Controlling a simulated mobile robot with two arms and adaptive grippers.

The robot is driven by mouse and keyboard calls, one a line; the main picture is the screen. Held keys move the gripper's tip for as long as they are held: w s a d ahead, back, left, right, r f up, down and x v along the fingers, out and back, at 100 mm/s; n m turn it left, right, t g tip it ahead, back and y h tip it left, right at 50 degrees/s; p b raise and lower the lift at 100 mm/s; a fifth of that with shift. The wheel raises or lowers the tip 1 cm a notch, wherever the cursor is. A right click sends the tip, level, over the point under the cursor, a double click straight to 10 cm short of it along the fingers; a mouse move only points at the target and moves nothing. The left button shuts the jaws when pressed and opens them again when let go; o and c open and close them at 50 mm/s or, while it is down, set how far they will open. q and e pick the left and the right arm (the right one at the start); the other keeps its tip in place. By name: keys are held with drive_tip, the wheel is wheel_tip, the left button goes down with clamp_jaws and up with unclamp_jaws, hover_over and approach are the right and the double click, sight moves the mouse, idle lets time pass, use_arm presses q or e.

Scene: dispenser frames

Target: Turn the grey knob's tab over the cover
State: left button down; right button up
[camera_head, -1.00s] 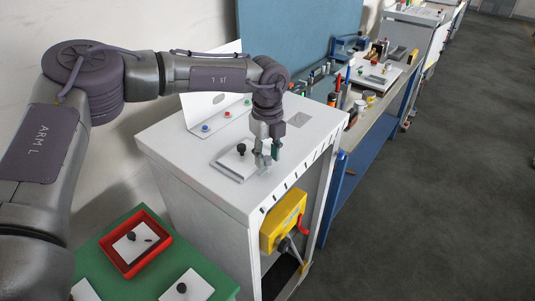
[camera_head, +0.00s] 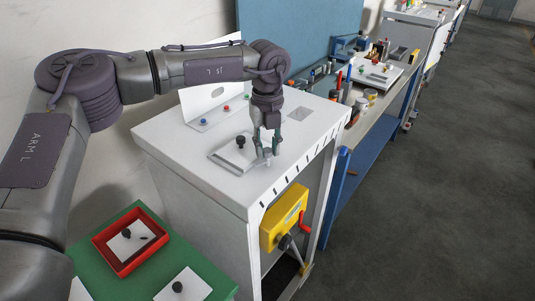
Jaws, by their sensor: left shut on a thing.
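A light cover plate (camera_head: 226,153) lies on the top of the white cabinet, with a black knob (camera_head: 240,141) standing on it. My left gripper (camera_head: 267,152) points down at the right end of the cover. Its fingers are closed on a small grey knob (camera_head: 267,160) beside the cover's right edge. The grey knob is partly hidden by the fingertips, and I cannot tell which way its tab points. My right gripper is out of view.
A white bracket (camera_head: 212,105) with coloured buttons stands behind the cover. A yellow box (camera_head: 284,217) with a red handle hangs on the cabinet's front. A red tray (camera_head: 118,267) sits on the green surface at lower left. The cabinet top's front left is clear.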

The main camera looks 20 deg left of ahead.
use_arm(q)
drive_tip(key=m+b, duration=0.2)
drive_tip(key=m, duration=0.1)
drive_tip(key=shift+f, duration=0.2)
drive_tip(key=m+b, duration=0.2)
drive_tip(key=m, duration=0.1)
drive_tip(key=shift+m, duration=0.3)
drive_tip(key=m+b, duration=0.1)
drive_tip(key=m, duration=0.2)
drive_tip(key=shift+r, duration=0.15)
drive_tip(key=shift+a+m+b, duration=0.1)
drive_tip(key=shift+m+b, duration=0.35)
drive_tip(key=shift+m, duration=1.55)
drive_tip(key=shift+r, duration=0.1)
drive_tip(key=c, duration=0.9)
unclamp_jaws()
